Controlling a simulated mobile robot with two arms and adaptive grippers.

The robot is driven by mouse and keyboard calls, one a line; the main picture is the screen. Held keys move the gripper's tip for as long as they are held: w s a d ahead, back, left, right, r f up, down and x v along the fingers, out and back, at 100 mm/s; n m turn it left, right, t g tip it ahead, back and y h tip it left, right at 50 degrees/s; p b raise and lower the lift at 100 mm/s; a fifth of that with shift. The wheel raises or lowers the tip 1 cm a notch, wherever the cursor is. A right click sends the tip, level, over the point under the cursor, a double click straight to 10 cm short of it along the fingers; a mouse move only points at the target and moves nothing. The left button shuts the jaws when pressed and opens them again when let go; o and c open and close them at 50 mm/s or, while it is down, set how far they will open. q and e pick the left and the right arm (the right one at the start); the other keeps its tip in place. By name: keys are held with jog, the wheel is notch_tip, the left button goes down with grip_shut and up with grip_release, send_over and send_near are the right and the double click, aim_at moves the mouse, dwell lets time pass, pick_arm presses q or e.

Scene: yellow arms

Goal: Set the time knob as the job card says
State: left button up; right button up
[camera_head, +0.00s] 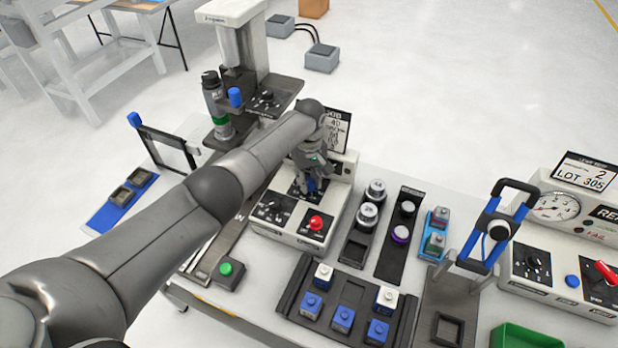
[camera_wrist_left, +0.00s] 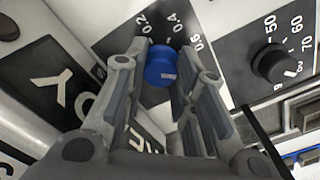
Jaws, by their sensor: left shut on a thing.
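The time knob appears as a blue knob (camera_wrist_left: 160,65) on a dark plate marked 0.2, 0.4 and 0.6 in the left wrist view. A pale mark shows on it, but its exact setting is unclear. My left gripper (camera_head: 309,184) reaches down onto the white control box (camera_head: 283,236); in the left wrist view its fingers lie on both sides of the blue knob, shut on it. White lettering below the knob is partly hidden by the fingers. The job card (camera_head: 341,124) stands behind the box, partly covered by my left arm; "40" is visible, the rest is too small.
A black knob (camera_wrist_left: 275,65) with a scale including 50, 60 and 70 is beside the blue one. A red button (camera_head: 316,222) sits at the box's front right. Racks with metal and blue parts stand to the right. A green button (camera_head: 226,268) lies front left.

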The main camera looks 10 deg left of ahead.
aim_at(309, 181)
pick_arm(q)
jog(key=o, duration=1)
jog(key=shift+o, duration=0.2)
notch_tip(309, 181, up, 12)
